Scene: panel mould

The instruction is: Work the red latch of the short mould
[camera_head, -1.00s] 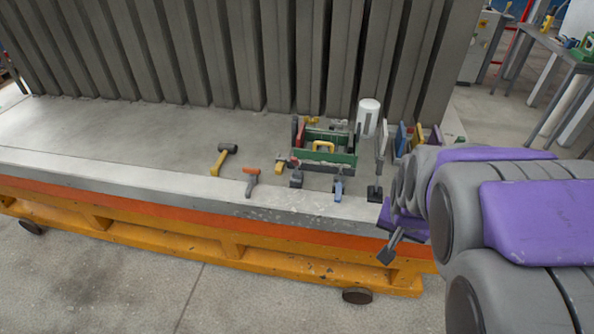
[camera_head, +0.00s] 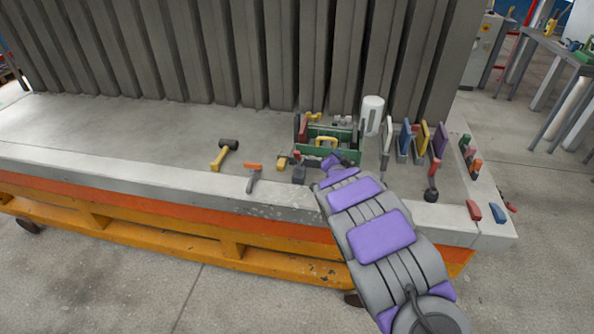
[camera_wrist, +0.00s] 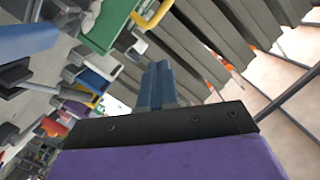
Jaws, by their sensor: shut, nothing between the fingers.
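My gripper (camera_wrist: 157,85) is shut and empty in the wrist view, its two blue-grey fingers together. In the head view my arm reaches up from the lower right, and its purple end hangs in front of the green box. Several red parts show in the head view: an upright red piece (camera_head: 302,129) at the box's left end, and a red handle (camera_head: 473,210) at the bench's right front. I cannot tell which, if any, is the short mould's latch. My gripper is left of the red handle and apart from it. In the wrist view, small red pieces (camera_wrist: 74,109) are too unclear to identify.
The green box (camera_head: 341,156) with a yellow handle stands near the middle. A white cylinder (camera_head: 372,115) and upright coloured panels (camera_head: 405,142) stand right of it. A mallet (camera_head: 223,155) lies left. Tall grey ribs (camera_head: 250,50) close the back. The bench's left (camera_head: 110,130) is clear.

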